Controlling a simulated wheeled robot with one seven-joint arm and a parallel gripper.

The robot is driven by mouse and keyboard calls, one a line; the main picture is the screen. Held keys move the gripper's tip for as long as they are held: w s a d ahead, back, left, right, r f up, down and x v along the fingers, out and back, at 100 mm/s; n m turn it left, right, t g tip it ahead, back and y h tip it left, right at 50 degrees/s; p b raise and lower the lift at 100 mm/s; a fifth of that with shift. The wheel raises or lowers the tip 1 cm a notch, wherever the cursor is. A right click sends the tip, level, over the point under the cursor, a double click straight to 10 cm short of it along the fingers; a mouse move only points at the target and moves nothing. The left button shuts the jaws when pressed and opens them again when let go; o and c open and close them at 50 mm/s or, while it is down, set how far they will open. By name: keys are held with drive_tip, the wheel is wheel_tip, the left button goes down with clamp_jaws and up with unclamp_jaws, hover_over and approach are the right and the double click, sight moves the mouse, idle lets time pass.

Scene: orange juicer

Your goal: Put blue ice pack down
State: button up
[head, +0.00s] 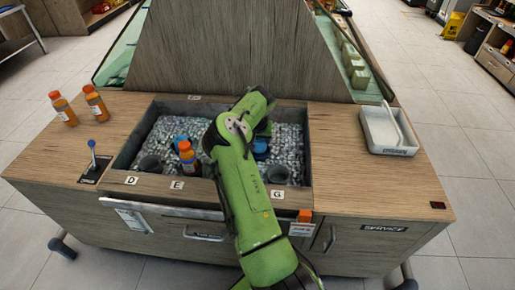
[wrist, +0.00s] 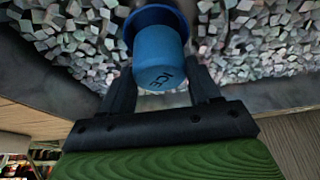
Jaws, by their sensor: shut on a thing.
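The blue ice pack (wrist: 160,62), a rounded blue cylinder marked ICE, is between the two dark fingers of my gripper (wrist: 162,82) in the wrist view. My gripper is shut on it. In the head view a blue piece (head: 261,148), apparently this pack, shows beside my green arm over the right half of the ice-filled bin (head: 122,160). My arm hides the fingers there. I cannot tell whether the pack touches the ice. Another blue item (head: 179,141) stands in the left half of the bin, partly behind an orange bottle (head: 189,160).
Two orange bottles (head: 63,108) (head: 96,103) stand on the counter at left, near a blue-knobbed lever (head: 92,155). Dark round holders (head: 278,173) (head: 151,165) sit in the ice. A white tray (head: 388,131) lies at right. A wooden panel (head: 220,45) rises behind the bin.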

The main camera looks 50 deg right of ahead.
sight(259, 141)
drive_tip(key=shift+f+b, duration=0.35)
drive_tip(key=shift+f, duration=1.1)
drive_tip(key=shift+f, duration=0.35)
drive_tip(key=o, duration=1.1)
drive_tip(key=shift+o, duration=0.2)
